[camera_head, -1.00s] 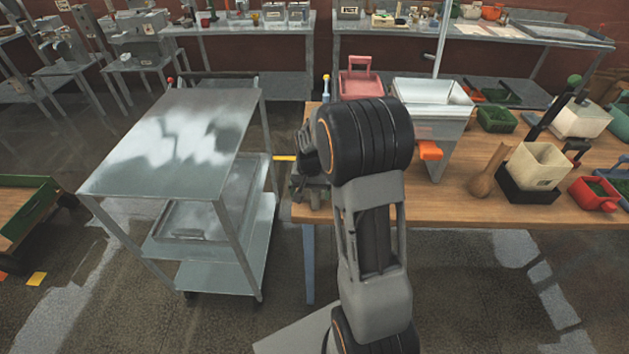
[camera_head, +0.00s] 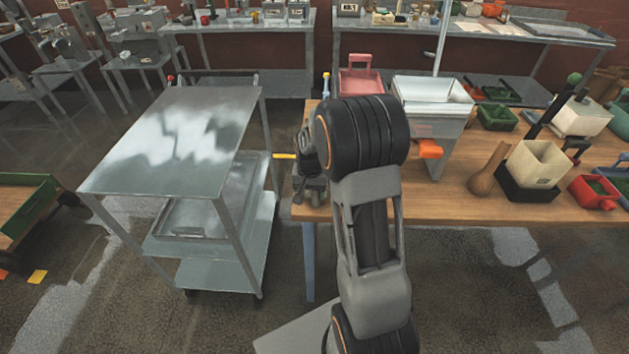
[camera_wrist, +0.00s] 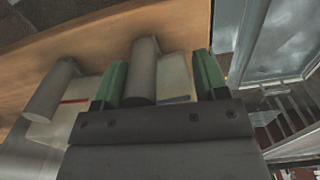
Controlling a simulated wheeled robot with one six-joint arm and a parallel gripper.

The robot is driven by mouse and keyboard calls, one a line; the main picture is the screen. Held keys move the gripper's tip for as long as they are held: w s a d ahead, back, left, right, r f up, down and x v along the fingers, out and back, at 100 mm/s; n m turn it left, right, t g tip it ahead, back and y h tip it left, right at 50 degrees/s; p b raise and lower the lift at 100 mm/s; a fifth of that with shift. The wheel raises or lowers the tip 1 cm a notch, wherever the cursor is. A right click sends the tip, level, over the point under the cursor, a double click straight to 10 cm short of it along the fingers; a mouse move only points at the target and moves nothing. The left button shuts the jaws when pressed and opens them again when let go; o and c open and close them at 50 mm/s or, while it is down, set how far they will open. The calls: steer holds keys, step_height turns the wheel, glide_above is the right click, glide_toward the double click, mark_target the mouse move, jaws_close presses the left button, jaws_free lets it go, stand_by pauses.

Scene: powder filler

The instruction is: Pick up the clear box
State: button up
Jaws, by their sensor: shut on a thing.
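In the wrist view, my gripper (camera_wrist: 161,66) has its two green fingers on either side of a pale, clear-looking box (camera_wrist: 176,78). It is shut on this box. A grey cylinder (camera_wrist: 143,68) covers part of the box, and the palm hides its near end. The wooden table top (camera_wrist: 105,35) lies beyond the fingers. In the head view, my gripper is mostly hidden behind my own wrist at the table's left end, and the box cannot be made out there.
A second grey cylinder (camera_wrist: 52,90) is beside the left finger. A metal cart (camera_head: 180,140) stands left of the table. A metal hopper with an orange part (camera_head: 432,100), a red container (camera_head: 360,78), a wooden flask-like thing (camera_head: 488,172) and a cream container (camera_head: 540,165) are on the table.

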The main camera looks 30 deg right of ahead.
steer(key=shift+r, duration=0.15)
steer(key=shift+r, duration=0.25)
step_height(320, 180, up, 2)
steer(key=shift+w+r, duration=0.1)
steer(key=s+r+b, duration=0.1)
steer(key=s+r, duration=0.4)
steer(key=r, duration=0.1)
steer(key=shift+s+r+b, duration=0.15)
steer(key=shift+s+b, duration=0.1)
steer(key=shift+b, duration=0.15)
steer(key=s+r, duration=0.1)
steer(key=s, duration=0.1)
steer(key=s+r+b, duration=0.1)
steer(key=s, duration=0.2)
steer(key=s+r, duration=0.1)
steer(key=s, duration=0.2)
steer(key=shift+s+r+b, duration=0.2)
steer(key=shift+r+b, duration=0.1)
steer(key=shift+s+a, duration=0.1)
steer(key=shift+s, duration=0.1)
